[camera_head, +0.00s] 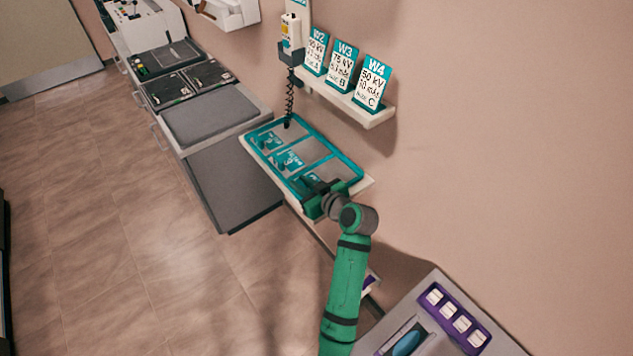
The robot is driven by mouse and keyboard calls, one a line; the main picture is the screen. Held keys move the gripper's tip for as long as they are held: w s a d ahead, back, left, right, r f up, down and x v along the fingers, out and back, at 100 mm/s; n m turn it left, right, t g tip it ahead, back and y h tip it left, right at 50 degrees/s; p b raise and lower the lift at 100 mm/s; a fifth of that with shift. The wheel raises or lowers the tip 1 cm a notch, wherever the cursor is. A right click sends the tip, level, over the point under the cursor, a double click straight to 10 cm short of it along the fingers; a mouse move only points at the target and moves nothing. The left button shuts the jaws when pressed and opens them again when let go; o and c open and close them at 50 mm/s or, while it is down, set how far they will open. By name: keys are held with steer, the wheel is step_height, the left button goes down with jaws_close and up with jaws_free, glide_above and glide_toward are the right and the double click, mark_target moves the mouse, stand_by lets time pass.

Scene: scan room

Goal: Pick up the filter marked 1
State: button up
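A teal-rimmed tray (333,151) lies on a pale wall shelf in the head view. Teal-labelled pieces that look like the filters lie in a row along its left side: a far one (267,140), a middle one (288,161) and a near one (309,180). Their marks are too small to read, so I cannot tell which is 1. My gripper (317,188) is over the near end of the tray, at the near piece, and partly covers it. I cannot tell whether it touches that piece or whether its fingers are apart.
A small shelf (371,115) above the tray holds cards W2 (315,50), W3 (341,66) and W4 (373,82). A handset (291,32) hangs with its coiled cord reaching down to the tray. A grey console (430,288) stands at lower right. Open floor lies left.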

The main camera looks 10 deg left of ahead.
steer(key=shift+c, duration=0.7)
jaws_close()
steer(key=shift+r, duration=0.1)
